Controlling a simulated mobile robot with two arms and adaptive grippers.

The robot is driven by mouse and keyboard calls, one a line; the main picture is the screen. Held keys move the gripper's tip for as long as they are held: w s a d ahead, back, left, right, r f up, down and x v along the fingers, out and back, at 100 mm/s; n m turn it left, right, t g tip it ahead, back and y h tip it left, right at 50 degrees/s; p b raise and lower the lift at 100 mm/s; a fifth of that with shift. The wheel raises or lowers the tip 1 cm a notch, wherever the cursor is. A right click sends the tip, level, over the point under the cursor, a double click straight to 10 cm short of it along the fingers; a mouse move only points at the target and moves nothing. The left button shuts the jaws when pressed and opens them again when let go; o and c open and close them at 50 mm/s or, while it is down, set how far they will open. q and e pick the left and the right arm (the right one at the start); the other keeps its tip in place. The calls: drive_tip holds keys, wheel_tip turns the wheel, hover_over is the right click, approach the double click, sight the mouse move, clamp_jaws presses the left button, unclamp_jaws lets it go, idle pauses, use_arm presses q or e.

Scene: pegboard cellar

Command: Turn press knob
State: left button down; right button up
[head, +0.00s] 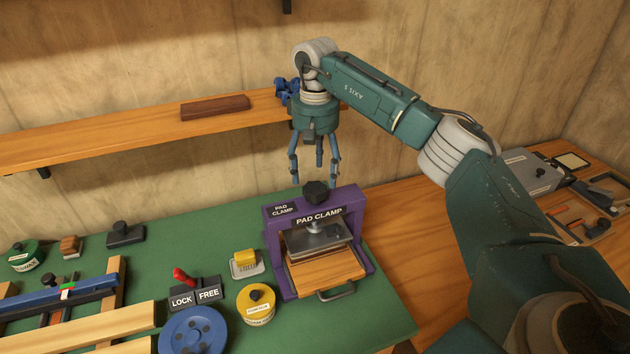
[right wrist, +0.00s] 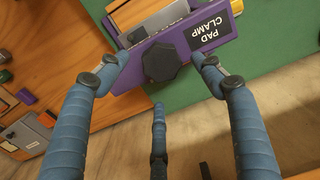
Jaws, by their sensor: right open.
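The press is a purple frame labelled PAD CLAMP (head: 365,240), standing on the green mat. Its black lobed knob (head: 316,191) sits on top of the frame, and it also shows in the right wrist view (right wrist: 161,62). A grey plate (head: 318,237) hangs under the knob, above a wooden pad (head: 325,270). My right gripper (head: 314,172) points down just above the knob, its blue fingers open and empty. In the right wrist view the knob lies between and beyond the spread fingertips, with no clear contact. My left gripper is not in view.
A yellow tin (head: 257,305), a yellow brush (head: 245,263), a LOCK/FREE switch with a red lever (head: 182,277) and a blue wheel (head: 193,332) stand left of the press. A wooden shelf (head: 130,138) runs along the wall behind. Trays with tools lie at far right.

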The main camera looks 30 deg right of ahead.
sight(315, 188)
drive_tip(key=shift+a+f+p, duration=0.1)
drive_tip(key=shift+f+p, duration=0.45)
drive_tip(key=shift+f, duration=1.75)
drive_tip(key=shift+c, duration=0.3)
drive_tip(key=c, duration=1.1)
